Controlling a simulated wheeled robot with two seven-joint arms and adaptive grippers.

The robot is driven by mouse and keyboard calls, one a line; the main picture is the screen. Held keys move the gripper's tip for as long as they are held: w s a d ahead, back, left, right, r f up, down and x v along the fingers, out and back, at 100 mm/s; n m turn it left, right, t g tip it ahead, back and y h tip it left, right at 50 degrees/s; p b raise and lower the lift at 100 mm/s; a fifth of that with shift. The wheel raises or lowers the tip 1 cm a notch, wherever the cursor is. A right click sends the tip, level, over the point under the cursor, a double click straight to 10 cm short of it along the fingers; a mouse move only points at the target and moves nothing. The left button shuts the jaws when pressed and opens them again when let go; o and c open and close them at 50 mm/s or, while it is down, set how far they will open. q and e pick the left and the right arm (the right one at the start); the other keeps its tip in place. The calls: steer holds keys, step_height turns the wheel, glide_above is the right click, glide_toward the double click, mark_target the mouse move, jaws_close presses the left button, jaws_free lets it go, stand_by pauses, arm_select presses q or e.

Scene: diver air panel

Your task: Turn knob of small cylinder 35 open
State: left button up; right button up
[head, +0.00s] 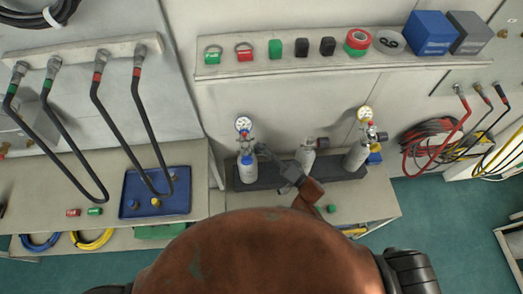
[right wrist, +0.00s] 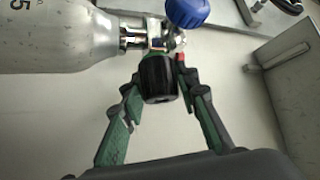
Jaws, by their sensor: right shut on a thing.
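A small grey cylinder (head: 247,172) with a gauge and a blue knob stands at the left end of a dark mat. My right gripper (head: 262,149) reaches its valve from the right. In the right wrist view, a grey cylinder (right wrist: 60,38) lies across the top left, its label cut off to a "5". A black knob (right wrist: 158,79) on its valve sits between the fingertips of my right gripper (right wrist: 160,76), which is shut on it. A blue knob (right wrist: 187,12) is just above. The knob's turn position cannot be told. My left gripper is not in view.
Two more small cylinders, a middle one (head: 306,158) and a right one (head: 357,154) with a gauge, stand on the same mat (head: 270,182). A shelf (head: 220,70) with tapes and boxes is above. A blue tray (head: 133,207) and hanging hoses are at left.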

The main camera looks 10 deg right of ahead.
steer(key=shift+f+n+y+b, duration=0.4)
steer(key=shift+n+y+b, duration=0.4)
steer(key=shift+n+b, duration=0.3)
steer(key=shift+r+n+y+b, duration=0.2)
steer(key=shift+n+y+b, duration=0.3)
steer(key=shift+n+b, duration=0.15)
steer(key=o, duration=1.2)
steer(key=shift+r, duration=0.1)
steer(key=v, duration=1.2)
steer(key=shift+d, duration=0.1)
steer(key=shift+w, duration=0.1)
